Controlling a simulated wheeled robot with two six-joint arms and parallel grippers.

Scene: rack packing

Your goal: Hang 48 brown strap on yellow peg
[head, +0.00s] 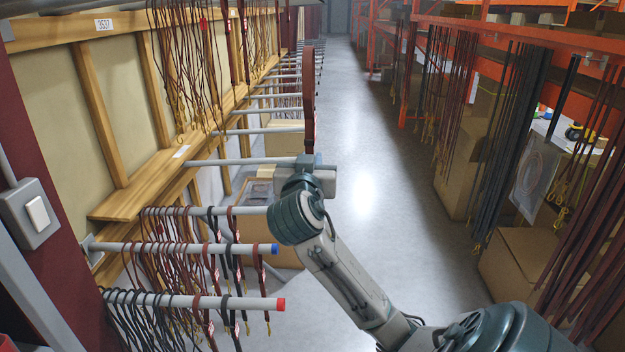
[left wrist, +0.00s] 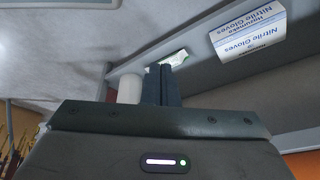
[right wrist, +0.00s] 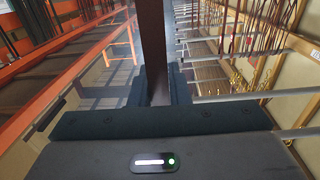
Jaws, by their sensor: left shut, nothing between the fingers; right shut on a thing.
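My right gripper (head: 311,160) is shut on a brown strap (head: 308,90), which stands up above the fingers as a narrow loop. In the right wrist view the strap (right wrist: 152,45) rises between the two fingers (right wrist: 157,85). No yellow tip shows. A grey peg (head: 187,161) runs from the wall board towards the gripper, its end hidden behind it. A lower peg (head: 160,211) carries straps, and its end is hidden behind my right arm. My left gripper (left wrist: 162,84) is shut and empty in the left wrist view; it is out of the head view.
A blue-tipped peg (head: 252,249) and a red-tipped peg (head: 250,303) carry many straps at lower left. Several bare pegs line the wall farther back. Orange racks (head: 480,25) with hanging straps stand at right; the aisle floor (head: 365,150) is clear. A gloves box (left wrist: 248,28) is near my left gripper.

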